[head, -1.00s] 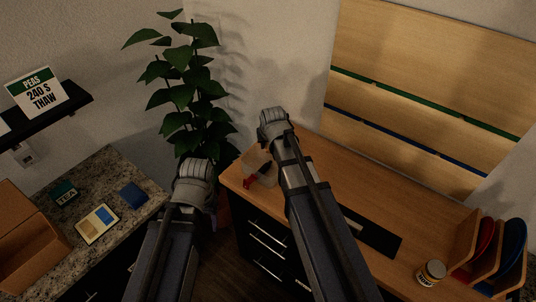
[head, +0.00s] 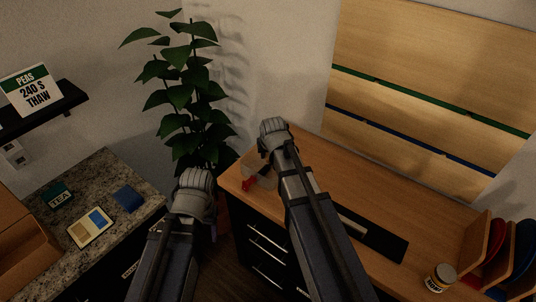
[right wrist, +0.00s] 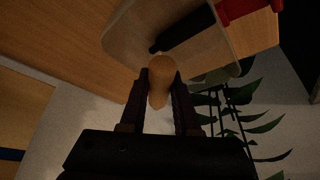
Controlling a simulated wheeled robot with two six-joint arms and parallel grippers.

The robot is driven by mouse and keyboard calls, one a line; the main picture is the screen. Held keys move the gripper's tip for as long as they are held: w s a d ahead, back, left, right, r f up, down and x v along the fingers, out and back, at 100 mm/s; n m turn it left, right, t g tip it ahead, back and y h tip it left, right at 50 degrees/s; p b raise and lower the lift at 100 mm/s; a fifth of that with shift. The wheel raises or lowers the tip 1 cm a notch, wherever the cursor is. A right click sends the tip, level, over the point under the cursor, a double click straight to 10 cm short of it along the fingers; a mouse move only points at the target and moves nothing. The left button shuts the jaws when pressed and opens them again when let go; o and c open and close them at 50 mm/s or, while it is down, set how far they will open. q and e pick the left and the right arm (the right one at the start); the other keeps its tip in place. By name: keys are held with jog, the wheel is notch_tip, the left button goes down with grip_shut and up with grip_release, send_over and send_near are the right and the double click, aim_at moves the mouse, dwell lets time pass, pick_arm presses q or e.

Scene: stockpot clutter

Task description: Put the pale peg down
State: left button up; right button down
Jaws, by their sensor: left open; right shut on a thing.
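The pale peg (right wrist: 160,82), light wood with a rounded end, is between the two fingers of my right gripper (right wrist: 161,95) in the right wrist view. The gripper is shut on it. In the head view my right gripper (head: 272,135) is over the far left end of the wooden counter, and its wrist hides the peg. My left gripper (head: 195,182) is empty as far as I see, in front of the plant; its fingertips are hidden by its wrist.
A clear tray (right wrist: 118,38) with a black item (right wrist: 180,32) and a red item (right wrist: 235,8) lies beyond the peg. In the head view are the wooden counter (head: 390,205), a dark strip (head: 380,238), a jar (head: 440,277), a plate rack (head: 480,243) and a granite counter (head: 112,170).

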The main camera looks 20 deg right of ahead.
jog(key=shift+s+f, duration=0.1)
jog(key=shift+s, duration=0.05)
jog(key=c, duration=0.8)
grip_release()
jog(key=shift+a, duration=0.1)
jog(key=shift+c, duration=0.2)
jog(key=shift+o, duration=1)
jog(key=shift+f, duration=0.15)
